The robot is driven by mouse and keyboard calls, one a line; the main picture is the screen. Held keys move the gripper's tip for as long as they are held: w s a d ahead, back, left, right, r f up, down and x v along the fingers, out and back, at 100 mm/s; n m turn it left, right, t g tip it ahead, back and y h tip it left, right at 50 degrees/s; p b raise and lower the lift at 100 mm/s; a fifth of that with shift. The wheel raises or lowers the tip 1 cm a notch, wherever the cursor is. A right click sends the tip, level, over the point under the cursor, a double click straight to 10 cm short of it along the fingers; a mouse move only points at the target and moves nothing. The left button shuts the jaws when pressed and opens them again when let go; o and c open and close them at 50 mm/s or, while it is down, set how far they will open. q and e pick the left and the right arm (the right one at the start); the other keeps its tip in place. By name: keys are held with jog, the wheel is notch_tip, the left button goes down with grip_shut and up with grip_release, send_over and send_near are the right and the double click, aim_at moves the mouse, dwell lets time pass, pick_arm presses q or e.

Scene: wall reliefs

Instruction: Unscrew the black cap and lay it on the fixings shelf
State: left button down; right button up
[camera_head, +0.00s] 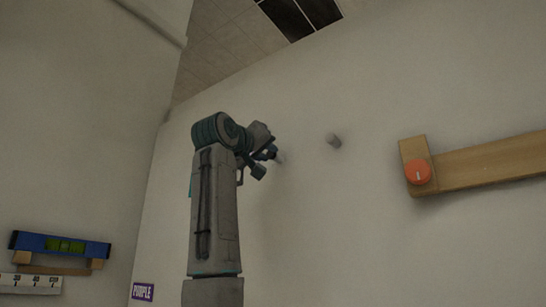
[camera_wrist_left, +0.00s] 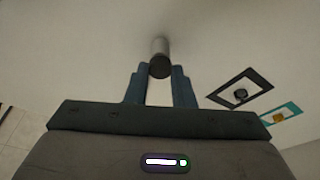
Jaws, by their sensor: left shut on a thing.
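In the left wrist view the black cap (camera_wrist_left: 160,67) is the dark round end of a pale grey stub (camera_wrist_left: 160,46) that stands out from the wall. The two blue-grey fingers of my left gripper (camera_wrist_left: 159,73) are on either side of it, shut on the cap. In the head view my left gripper (camera_head: 270,154) is at the pale wall, with a small pale stub (camera_head: 282,157) at its tips; the cap itself is hidden there. I cannot pick out the fixings shelf for sure. My right gripper is not in view.
A grey peg (camera_head: 334,140) sticks out right of my left gripper. A wooden bar (camera_head: 490,164) with an orange knob (camera_head: 418,171) is at the right. A blue level (camera_head: 60,244) rests on wooden supports at lower left.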

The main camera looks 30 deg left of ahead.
pick_arm(q)
jog(key=n, duration=0.3)
jog(key=n+g+y, duration=0.1)
jog(key=n, duration=0.2)
jog(key=shift+y, duration=0.3)
jog(key=n+p, duration=0.1)
jog(key=n, duration=0.2)
jog(key=shift+d+r+g+y, duration=0.1)
jog(key=shift+r+g+y, duration=0.05)
jog(key=shift+g+y, duration=0.2)
jog(key=shift+n+g, duration=0.35)
jog(key=shift+n, duration=1.05)
jog(key=shift+r+n+g+p, duration=0.1)
jog(key=shift+n+g+p, duration=0.35)
jog(key=shift+n, duration=0.75)
jog(key=shift+s+n+p, duration=0.1)
jog(key=shift+n+p, duration=0.2)
jog(key=shift+n, duration=0.9)
